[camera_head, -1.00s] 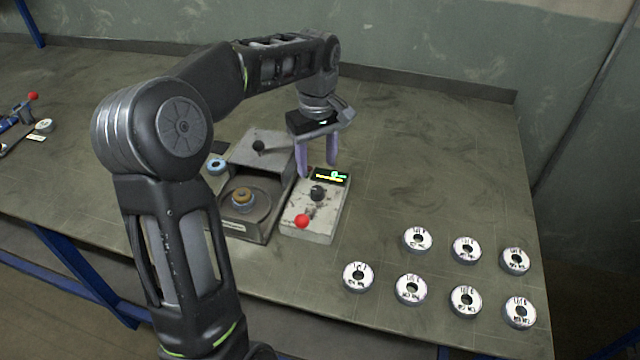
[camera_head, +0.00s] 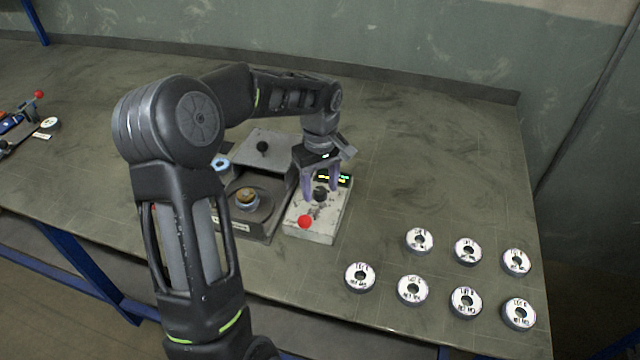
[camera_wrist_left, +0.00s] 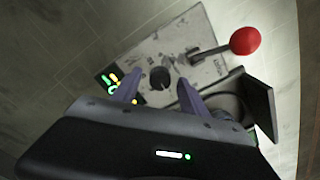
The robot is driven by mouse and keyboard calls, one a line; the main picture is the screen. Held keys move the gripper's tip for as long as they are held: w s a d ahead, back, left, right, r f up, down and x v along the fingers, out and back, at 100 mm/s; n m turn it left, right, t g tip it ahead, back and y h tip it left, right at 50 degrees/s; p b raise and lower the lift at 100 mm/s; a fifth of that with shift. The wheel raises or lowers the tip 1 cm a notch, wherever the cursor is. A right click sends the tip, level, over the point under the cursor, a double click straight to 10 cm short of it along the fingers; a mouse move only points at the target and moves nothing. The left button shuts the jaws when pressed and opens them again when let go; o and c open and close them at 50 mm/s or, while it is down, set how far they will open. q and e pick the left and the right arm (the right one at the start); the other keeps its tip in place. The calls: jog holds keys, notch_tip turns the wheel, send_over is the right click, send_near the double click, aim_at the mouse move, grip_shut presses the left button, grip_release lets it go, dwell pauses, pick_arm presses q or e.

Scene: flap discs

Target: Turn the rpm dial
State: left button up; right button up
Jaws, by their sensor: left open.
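The rpm dial is a black knob (camera_head: 320,194) on top of a light grey control box (camera_head: 318,226). It also shows in the left wrist view (camera_wrist_left: 160,77), between and just beyond the fingertips. My left gripper (camera_head: 321,198) is open, with its purple fingers pointing down over the box, one on each side of the dial. In the left wrist view the gripper (camera_wrist_left: 157,84) shows gaps between fingers and knob; I cannot tell the exact height. A lit display (camera_head: 334,179) lies behind the dial, and a red ball lever (camera_head: 305,221) in front. My right gripper is not in view.
A grey machine with a round recess (camera_head: 268,213) stands left of the box, holding a brown-topped hub (camera_head: 247,198). A blue ring (camera_head: 220,164) lies beside it. Several white-faced discs (camera_head: 412,289) lie at the right. The back right of the table (camera_head: 430,150) is clear.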

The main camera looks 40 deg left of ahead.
pick_arm(q)
grip_shut()
dwell(0.5)
